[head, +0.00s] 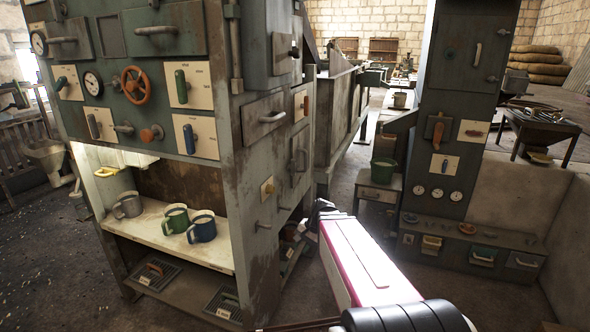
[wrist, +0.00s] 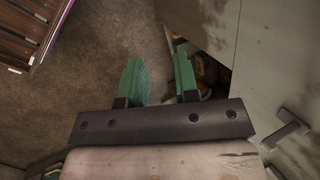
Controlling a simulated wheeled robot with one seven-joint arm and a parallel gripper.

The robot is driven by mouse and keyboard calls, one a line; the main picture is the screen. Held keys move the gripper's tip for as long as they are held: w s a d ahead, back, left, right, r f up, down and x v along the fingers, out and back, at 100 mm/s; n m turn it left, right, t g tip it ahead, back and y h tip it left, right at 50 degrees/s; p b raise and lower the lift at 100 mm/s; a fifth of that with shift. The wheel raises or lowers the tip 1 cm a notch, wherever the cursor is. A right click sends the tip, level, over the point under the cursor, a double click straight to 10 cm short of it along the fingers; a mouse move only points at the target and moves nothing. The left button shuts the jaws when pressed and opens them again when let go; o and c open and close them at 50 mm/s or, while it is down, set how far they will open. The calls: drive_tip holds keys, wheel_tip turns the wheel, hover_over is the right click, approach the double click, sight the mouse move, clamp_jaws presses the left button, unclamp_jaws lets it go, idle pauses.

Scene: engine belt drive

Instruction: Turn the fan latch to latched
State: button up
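I cannot tell which part is the fan latch, as the labels are too small to read. On the left cabinet front, lever handles on pale plates show: a green lever (head: 181,87), a lower blue lever (head: 189,139), a blue lever at left (head: 93,126) and a small green lever (head: 62,83). On the right column are an orange lever (head: 437,133), a red handle on a plate (head: 477,133) and a small blue lever (head: 444,165). My gripper (wrist: 160,78) is open and empty, its green fingers apart above the floor. In the head view it sits right of the left cabinet, clear of all levers.
The left cabinet (head: 238,165) has a shelf with mugs (head: 202,228) and an orange handwheel (head: 136,85). A green bucket (head: 383,170) stands on a small stand by the right column. Floor between cabinet and column is partly free. A low wall (head: 566,230) bounds the right.

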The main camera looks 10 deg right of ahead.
drive_tip(key=w+r+m+t+y, duration=0.1)
drive_tip(key=w+r+m+y, duration=0.3)
drive_tip(key=w, duration=0.3)
drive_tip(key=m+t+y, duration=0.7)
drive_tip(key=m, duration=0.6)
approach(295, 168)
drive_tip(key=x, duration=1)
drive_tip(key=shift+w+f, duration=0.1)
drive_tip(key=shift+w, duration=0.35)
clamp_jaws()
